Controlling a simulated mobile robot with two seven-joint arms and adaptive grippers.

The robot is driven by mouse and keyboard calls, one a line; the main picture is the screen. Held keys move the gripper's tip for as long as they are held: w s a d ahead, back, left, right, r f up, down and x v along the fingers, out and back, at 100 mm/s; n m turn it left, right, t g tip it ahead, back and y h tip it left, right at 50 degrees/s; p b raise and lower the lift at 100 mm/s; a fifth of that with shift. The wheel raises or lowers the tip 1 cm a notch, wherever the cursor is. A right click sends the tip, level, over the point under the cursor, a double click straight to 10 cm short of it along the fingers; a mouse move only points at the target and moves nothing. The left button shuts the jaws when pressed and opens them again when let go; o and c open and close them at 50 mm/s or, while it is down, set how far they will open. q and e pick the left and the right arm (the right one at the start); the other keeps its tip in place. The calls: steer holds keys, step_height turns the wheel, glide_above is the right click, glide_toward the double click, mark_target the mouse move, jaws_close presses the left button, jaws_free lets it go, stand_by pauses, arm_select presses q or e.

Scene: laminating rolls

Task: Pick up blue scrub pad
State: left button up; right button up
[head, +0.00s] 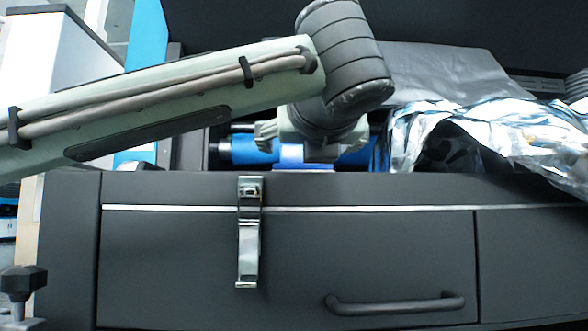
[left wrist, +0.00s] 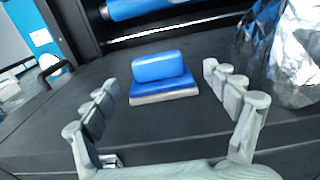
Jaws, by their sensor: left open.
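The blue scrub pad (left wrist: 160,68) has a rounded blue block on a wider blue base with a pale underside. It lies on the dark machine top in the left wrist view. My right gripper is in neither view.
A blue roll (head: 245,153) lies behind the pad. Crumpled silver foil (head: 480,135) covers the surface to the right. The dark cabinet front (head: 180,260) carries a metal latch (head: 249,235) and a handle (head: 395,304). The surface left of the pad is clear.

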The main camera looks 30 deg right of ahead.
arm_select(q)
steer(key=p+x, duration=0.1)
steer(key=x, duration=0.4)
steer(key=shift+w, duration=0.35)
steer(key=shift+w+d+f, duration=0.1)
steer(key=shift+w+d, duration=0.05)
steer(key=shift+w, duration=0.1)
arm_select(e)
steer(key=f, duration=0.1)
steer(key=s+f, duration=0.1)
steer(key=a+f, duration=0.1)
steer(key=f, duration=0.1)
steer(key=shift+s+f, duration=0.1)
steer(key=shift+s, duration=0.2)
arm_select(q)
steer(key=shift+c, duration=0.5)
steer(key=c, duration=1.2)
